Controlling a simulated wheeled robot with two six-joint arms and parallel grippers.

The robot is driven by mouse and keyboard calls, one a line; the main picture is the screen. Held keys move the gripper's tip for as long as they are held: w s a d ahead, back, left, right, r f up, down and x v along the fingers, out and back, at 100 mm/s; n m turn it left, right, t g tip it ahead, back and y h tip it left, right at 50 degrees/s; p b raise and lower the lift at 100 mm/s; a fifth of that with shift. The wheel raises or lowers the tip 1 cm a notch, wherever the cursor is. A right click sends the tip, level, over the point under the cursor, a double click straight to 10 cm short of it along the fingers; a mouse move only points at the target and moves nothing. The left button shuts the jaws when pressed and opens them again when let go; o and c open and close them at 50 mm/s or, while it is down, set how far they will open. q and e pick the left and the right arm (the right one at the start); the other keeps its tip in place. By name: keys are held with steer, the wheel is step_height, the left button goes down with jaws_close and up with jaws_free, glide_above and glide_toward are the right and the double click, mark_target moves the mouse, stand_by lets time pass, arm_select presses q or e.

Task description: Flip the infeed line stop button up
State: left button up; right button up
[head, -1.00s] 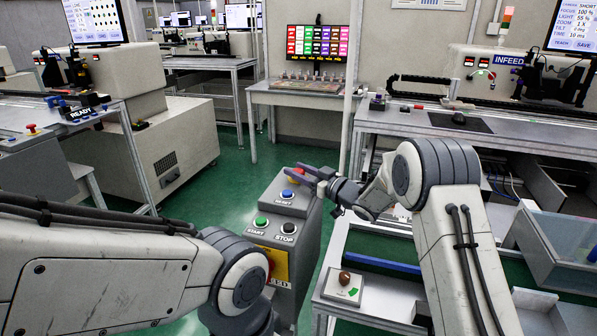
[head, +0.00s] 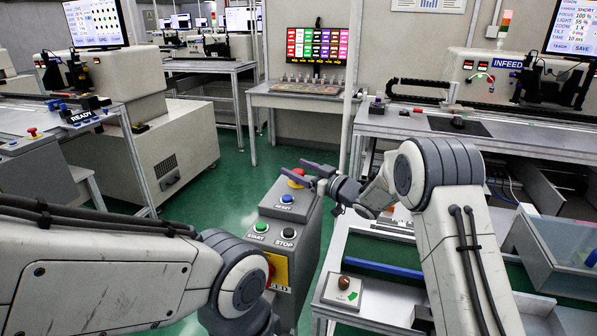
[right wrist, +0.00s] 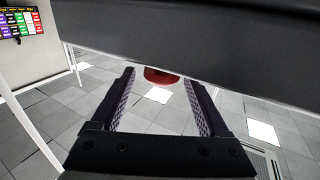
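A grey control pedestal (head: 308,235) stands left of centre in the head view. It carries a red mushroom button (head: 297,182) at the top, a blue RESET button (head: 287,198), a green START button (head: 261,227) and a black STOP button (head: 289,233). My right gripper (head: 300,172) is at the red button, its fingers partly covering it. In the right wrist view the fingers are apart and the red button (right wrist: 160,76) shows between and beyond their tips, its top cut off by a dark band. Contact cannot be told. My left gripper is out of view.
A low table at the lower right holds a white box with a brown knob (head: 344,282). Behind stand a bench with a coloured display (head: 312,43) and a machine with an INFEED sign (head: 508,63). Green floor (head: 232,185) is free left of the pedestal.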

steer(key=shift+f, duration=0.15)
steer(key=shift+s+d, duration=0.25)
steer(key=b+v, duration=0.1)
steer(key=v, duration=0.8)
steer(key=shift+s+d+b, duration=0.25)
steer(key=shift+d+b, duration=0.05)
